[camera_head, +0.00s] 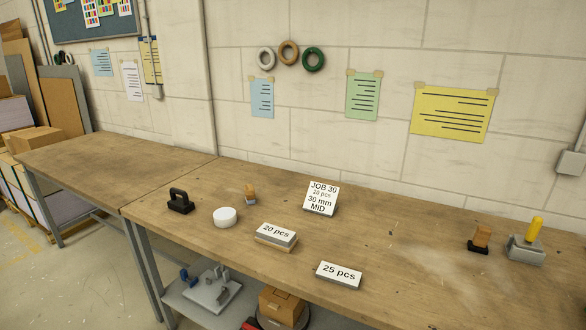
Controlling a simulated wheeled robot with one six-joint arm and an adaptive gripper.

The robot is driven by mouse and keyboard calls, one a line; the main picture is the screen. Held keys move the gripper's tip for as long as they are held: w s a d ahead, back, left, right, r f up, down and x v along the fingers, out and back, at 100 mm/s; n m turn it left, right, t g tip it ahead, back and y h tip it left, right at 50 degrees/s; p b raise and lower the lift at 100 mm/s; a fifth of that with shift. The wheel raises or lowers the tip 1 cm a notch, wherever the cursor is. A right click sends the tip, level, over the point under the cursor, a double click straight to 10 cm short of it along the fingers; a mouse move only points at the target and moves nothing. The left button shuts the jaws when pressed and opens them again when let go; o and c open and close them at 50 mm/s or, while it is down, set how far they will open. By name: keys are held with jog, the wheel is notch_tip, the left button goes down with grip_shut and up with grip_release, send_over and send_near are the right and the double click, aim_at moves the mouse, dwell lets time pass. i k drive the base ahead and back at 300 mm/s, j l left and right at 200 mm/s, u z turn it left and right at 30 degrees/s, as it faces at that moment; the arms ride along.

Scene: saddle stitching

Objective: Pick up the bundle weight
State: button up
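A black block with an arched handle on top (180,203), which looks like the bundle weight, stands upright near the front left corner of the right-hand workbench. It appears to stand apart from the objects around it. My gripper is not in view.
On the same workbench (420,250) stand a white round puck (225,217), a small wood-handled tool (250,194), a "20 pcs" stack (277,235), a "25 pcs" block (339,275) and a JOB 30 card (321,199). A stamp (480,239) and a yellow-handled tool (526,243) stand right. Another bench (110,165) adjoins left.

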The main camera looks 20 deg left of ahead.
aim_at(182, 205)
jog(key=u, duration=1.75)
jog(key=i+l+u, duration=0.6)
jog(key=l+u, duration=0.2)
